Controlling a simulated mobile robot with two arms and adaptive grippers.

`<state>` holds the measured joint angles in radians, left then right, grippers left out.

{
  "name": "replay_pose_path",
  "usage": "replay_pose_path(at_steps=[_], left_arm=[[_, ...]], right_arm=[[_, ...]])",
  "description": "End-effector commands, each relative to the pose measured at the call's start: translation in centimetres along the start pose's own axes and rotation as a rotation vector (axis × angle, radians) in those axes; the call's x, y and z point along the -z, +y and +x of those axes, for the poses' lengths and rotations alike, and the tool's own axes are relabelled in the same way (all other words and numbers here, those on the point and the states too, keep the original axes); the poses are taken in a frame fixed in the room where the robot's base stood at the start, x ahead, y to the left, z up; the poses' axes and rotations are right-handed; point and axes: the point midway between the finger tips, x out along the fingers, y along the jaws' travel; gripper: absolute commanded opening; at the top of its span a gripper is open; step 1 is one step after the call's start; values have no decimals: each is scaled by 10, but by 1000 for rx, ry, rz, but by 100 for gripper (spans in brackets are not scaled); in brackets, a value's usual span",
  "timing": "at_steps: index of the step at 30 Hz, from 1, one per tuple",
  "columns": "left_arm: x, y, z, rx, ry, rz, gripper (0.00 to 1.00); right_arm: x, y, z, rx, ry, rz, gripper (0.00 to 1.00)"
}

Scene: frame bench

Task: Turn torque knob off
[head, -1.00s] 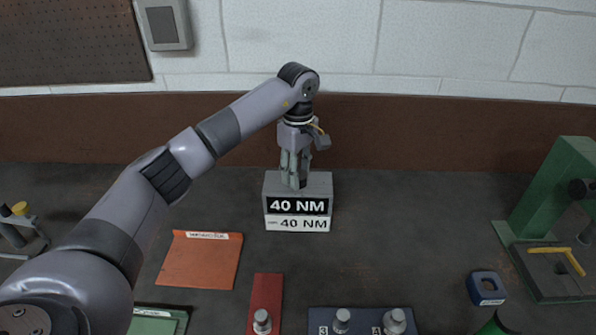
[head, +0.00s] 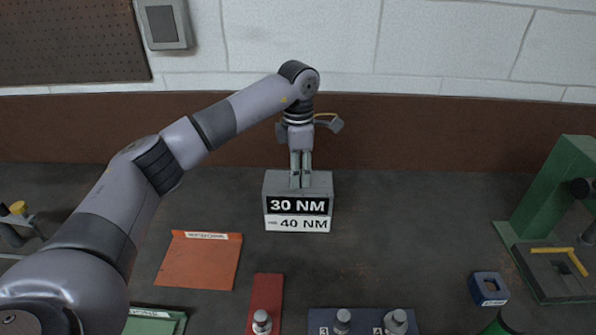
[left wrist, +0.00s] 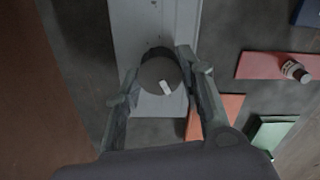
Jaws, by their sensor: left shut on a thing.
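The torque box (head: 298,188) is a grey block on the bench, below the back wall. Its black display (head: 297,205) reads "30 NM", and a white label (head: 297,224) under it shows "40 NM". My left gripper (head: 301,182) points straight down on the box top. In the left wrist view the torque knob (left wrist: 161,72) is a dark round disc with a white mark, on the grey box top. My left gripper's fingers (left wrist: 158,82) stand on both sides of the knob and are shut on it. In the head view the fingers hide the knob. My right gripper is not in view.
An orange mat (head: 200,260) lies left of the box. A red strip (head: 266,297) and a blue plate (head: 362,320) with knobbed pieces are in front. A blue square piece (head: 488,289) and a green press (head: 556,195) stand right. Bench right of the box is clear.

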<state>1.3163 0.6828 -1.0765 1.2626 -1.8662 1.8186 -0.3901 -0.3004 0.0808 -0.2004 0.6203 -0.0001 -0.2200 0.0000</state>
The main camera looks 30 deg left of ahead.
Motion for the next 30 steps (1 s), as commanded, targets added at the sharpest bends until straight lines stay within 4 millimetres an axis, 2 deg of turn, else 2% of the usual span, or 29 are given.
replay_pose_path(at_steps=[30], left_arm=[[0, 1, -1, -2, -1, -926, 8]], right_arm=[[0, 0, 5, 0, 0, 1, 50]])
